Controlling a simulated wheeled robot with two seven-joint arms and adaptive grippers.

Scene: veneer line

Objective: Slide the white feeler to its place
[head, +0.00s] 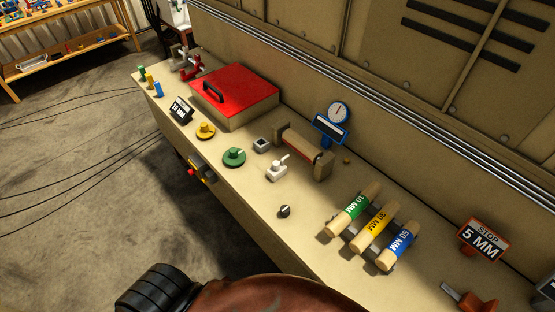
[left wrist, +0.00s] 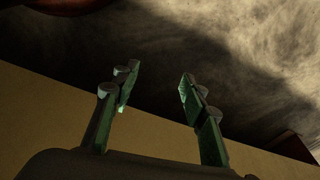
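A small white block with a lever (head: 277,169), which looks like the white feeler, sits on the bench in the head view. It stands just left of and in front of a roller stand (head: 303,150). My left gripper (left wrist: 158,82) shows in the left wrist view, with its two green-lit fingers apart and nothing between them. The bench's pale side and dark floor lie beyond it. Neither gripper shows in the head view. The right gripper is out of view.
A green knob (head: 234,156) and a yellow knob (head: 205,130) lie left of the white block. A blue dial gauge (head: 338,114) stands behind. A red-lidded box (head: 234,93) is farther back.

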